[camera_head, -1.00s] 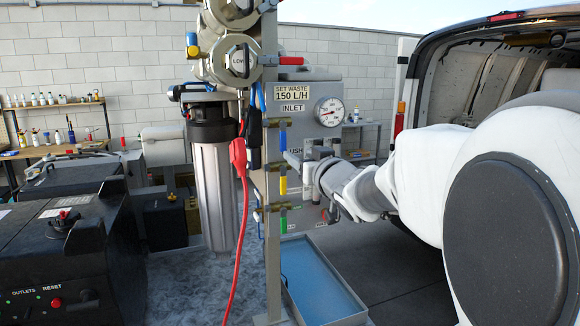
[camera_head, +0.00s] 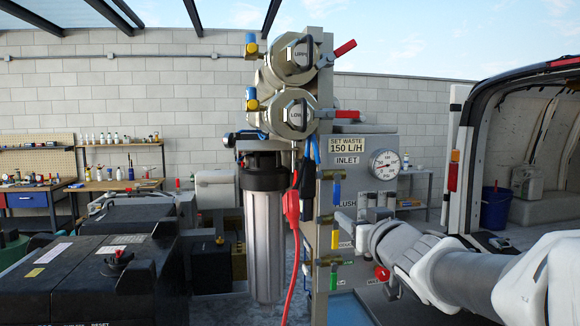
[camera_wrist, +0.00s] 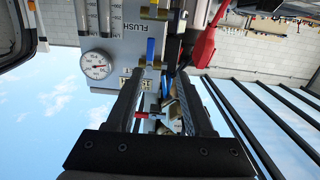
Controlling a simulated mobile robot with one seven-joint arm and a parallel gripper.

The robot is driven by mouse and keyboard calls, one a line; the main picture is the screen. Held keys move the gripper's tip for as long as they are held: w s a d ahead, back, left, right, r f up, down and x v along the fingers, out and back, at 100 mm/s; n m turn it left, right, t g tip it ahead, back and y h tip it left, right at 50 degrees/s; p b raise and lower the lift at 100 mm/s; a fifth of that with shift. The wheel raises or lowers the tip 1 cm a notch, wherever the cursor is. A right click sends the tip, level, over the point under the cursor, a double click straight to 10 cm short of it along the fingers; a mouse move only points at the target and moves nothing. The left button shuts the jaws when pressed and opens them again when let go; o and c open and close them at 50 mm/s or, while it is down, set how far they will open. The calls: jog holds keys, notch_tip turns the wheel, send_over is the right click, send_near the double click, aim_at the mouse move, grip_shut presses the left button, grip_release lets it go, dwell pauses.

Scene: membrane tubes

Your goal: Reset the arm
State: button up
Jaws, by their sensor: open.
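My arm reaches in from the right in the head view, and my gripper (camera_head: 350,228) is in front of the panel beside the column of small valves. In the wrist view my gripper (camera_wrist: 160,78) is open, its two dark fingers apart with nothing held between them. A blue-handled valve (camera_wrist: 151,52) shows past the fingertips, and I cannot tell whether a finger touches it. In the head view the blue (camera_head: 337,190), yellow (camera_head: 335,239) and green (camera_head: 333,281) valve handles stand upright.
A grey filter housing (camera_head: 264,235) and a red cable (camera_head: 292,210) are left of the post. Two steel vessels (camera_head: 291,60) with red-handled valves are above. The open van (camera_head: 510,140) is at right.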

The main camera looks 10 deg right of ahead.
jog(key=s+a+f+g+p, duration=0.1)
jog(key=s+f+g, duration=0.3)
jog(key=s, duration=0.5)
jog(key=s+a+f+g+p, duration=0.1)
jog(key=s+a+f+g, duration=0.3)
jog(key=s, duration=0.5)
jog(key=s+a+f+g+p, duration=0.2)
jog(key=s+f, duration=0.3)
jog(key=s, duration=0.4)
jog(key=shift+a+f+g, duration=0.2)
jog(key=shift+a+g, duration=0.05)
jog(key=shift+g, duration=0.65)
